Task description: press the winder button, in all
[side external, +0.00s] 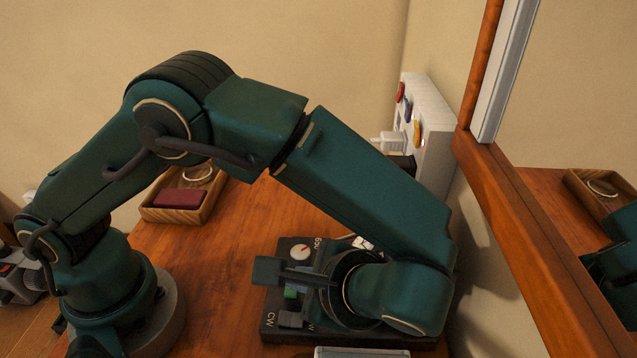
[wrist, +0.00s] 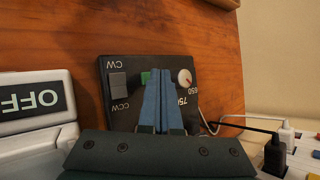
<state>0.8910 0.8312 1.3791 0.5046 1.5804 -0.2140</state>
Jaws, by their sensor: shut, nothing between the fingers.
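The winder is a black control box (wrist: 133,113) with a grey CW/CCW switch (wrist: 118,85), a green button (wrist: 146,78) and a white dial with a red mark (wrist: 185,78). In the side view the box (side external: 275,335) lies on the wooden top, with the switch (side external: 290,319), green button (side external: 290,292) and dial (side external: 299,252) visible. My gripper (wrist: 161,62) is shut and empty. Its fingers point at the box between switch and dial and partly cover the green button in the wrist view. I cannot tell whether the tips touch it. My wrist hides part of the box in the side view.
A white device marked OFF (wrist: 35,108) is left of the box in the wrist view. A white power strip (side external: 428,125) with coloured switches and plugs is by the wall. A wooden tray (side external: 176,214) with a dark red item stands behind. A wood-framed mirror (side external: 535,240) is at right.

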